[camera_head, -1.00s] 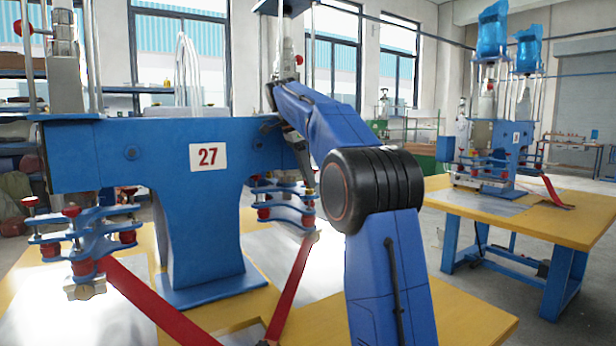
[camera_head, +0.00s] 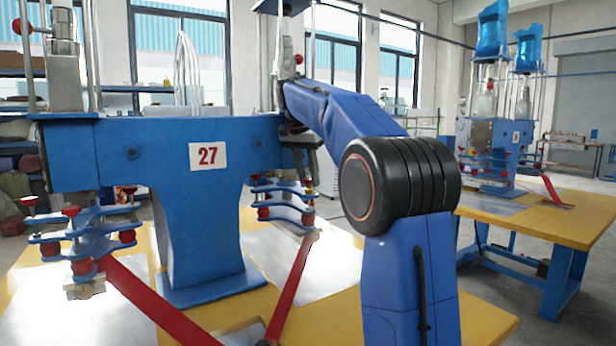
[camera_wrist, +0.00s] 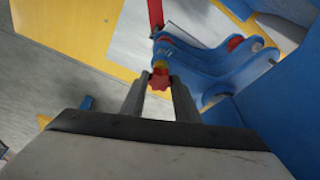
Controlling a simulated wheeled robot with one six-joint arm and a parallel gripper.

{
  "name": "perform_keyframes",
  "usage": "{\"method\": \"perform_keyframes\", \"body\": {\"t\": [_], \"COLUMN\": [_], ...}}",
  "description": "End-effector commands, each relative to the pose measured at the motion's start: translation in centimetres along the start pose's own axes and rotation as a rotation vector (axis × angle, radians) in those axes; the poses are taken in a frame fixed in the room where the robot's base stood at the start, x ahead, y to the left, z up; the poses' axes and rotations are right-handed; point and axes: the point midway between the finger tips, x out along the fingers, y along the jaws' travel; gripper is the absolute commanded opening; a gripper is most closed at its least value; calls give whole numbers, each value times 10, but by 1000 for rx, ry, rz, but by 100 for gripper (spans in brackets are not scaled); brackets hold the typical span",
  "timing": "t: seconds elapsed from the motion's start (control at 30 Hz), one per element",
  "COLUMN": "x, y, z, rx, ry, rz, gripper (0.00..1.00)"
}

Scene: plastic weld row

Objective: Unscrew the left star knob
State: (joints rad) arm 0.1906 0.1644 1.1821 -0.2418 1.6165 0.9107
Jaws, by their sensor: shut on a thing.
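My gripper (camera_wrist: 158,86) has its two grey fingers closed around a red star knob (camera_wrist: 158,80) in the wrist view. A yellow collar (camera_wrist: 160,66) shows just beyond the knob, against a blue clamp plate (camera_wrist: 190,55). The held knob cannot be made out there. The left clamp (camera_head: 85,238) stands apart from my gripper, with several red knobs on it.
The blue machine's body (camera_head: 195,190) stands on a yellow table (camera_head: 480,325) with bright metal sheets. Red strips (camera_head: 150,300) run from both clamps toward the front. A second yellow table (camera_head: 560,225) with a similar machine stands at right, with open floor between.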

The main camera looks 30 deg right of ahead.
Motion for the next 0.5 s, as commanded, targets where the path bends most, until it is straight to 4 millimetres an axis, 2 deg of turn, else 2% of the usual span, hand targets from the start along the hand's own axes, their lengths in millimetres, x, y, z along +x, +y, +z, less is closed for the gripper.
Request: {"method": "perform_keyframes", "body": {"t": [0.5], "x": [2], "y": [1], "z": [-3], "rx": [-469], "ry": [3], "rz": [-148], "gripper": [8]}}
